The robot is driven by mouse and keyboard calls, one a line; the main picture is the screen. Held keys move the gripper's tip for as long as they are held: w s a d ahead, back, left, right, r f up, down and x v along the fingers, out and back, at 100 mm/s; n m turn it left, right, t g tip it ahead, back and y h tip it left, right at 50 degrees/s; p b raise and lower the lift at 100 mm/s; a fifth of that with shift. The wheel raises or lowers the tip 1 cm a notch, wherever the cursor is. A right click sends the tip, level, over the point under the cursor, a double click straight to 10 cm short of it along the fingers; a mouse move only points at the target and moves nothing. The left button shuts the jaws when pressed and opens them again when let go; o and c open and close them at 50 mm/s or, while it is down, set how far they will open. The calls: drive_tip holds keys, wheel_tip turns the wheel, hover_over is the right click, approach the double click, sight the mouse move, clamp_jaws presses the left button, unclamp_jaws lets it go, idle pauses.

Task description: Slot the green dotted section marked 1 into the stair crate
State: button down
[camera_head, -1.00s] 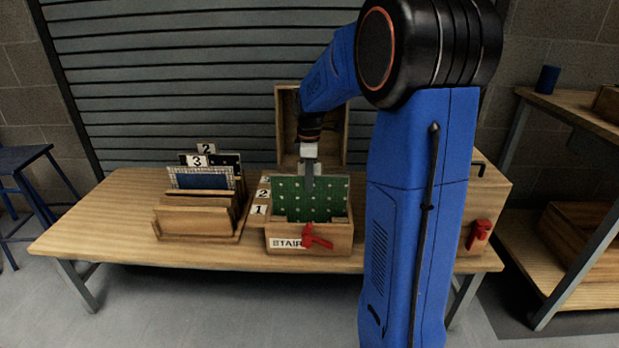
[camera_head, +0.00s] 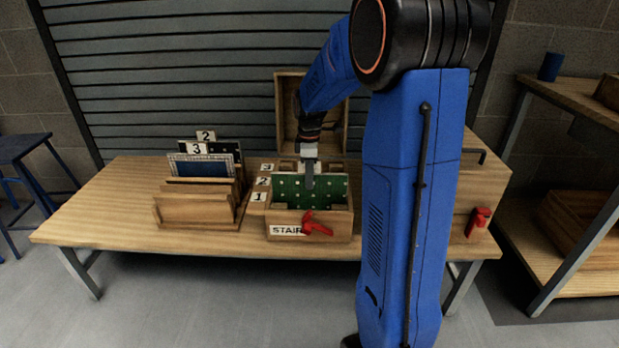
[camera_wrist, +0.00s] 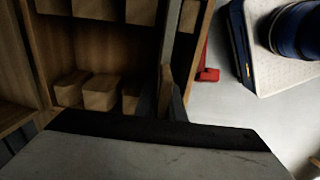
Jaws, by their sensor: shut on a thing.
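The green dotted section (camera_head: 332,190) stands upright in the stair crate (camera_head: 342,230), its lower part hidden behind the crate's front wall. No number shows on its visible face. My gripper (camera_head: 309,182) is shut on the section's upper edge near the middle. Tags 1 (camera_head: 259,197), 2 and 3 run front to back along the crate's left side. I cannot tell exactly which slot the section is in. In the wrist view my fingers (camera_wrist: 170,95) point into the crate; the section is hard to make out there.
A red clamp-like handle (camera_head: 316,224) is on the crate's front. An open wooden box (camera_head: 290,100) stands behind. A wooden rack (camera_head: 197,211) at left holds sections marked 3 and 2. A larger wooden box with a red handle (camera_head: 478,222) is at right. The table's left end is clear.

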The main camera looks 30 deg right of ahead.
drive_tip(key=c, duration=1.8)
unclamp_jaws()
wheel_tip(320, 180, up, 18)
drive_tip(key=shift+f, duration=0.25)
drive_tip(key=s+a+m+t, duration=0.1)
drive_tip(key=s+a+m, duration=0.2)
drive_tip(key=s+a, duration=0.35)
drive_tip(key=s+a+m+t, duration=0.15)
drive_tip(key=s+a, duration=0.25)
drive_tip(key=s, duration=0.5)
drive_tip(key=s+a+f+m+t, duration=0.1)
drive_tip(key=s+a+f+m, duration=0.1)
drive_tip(key=s, duration=0.5)
drive_tip(key=s+a+f+m+t, duration=0.1)
drive_tip(key=s+a+f+m, duration=0.2)
drive_tip(key=s+f, duration=0.4)
drive_tip(key=shift+s+a+f+m, duration=0.2)
drive_tip(key=shift+s+m, duration=0.2)
drive_tip(key=shift+m, duration=0.45)
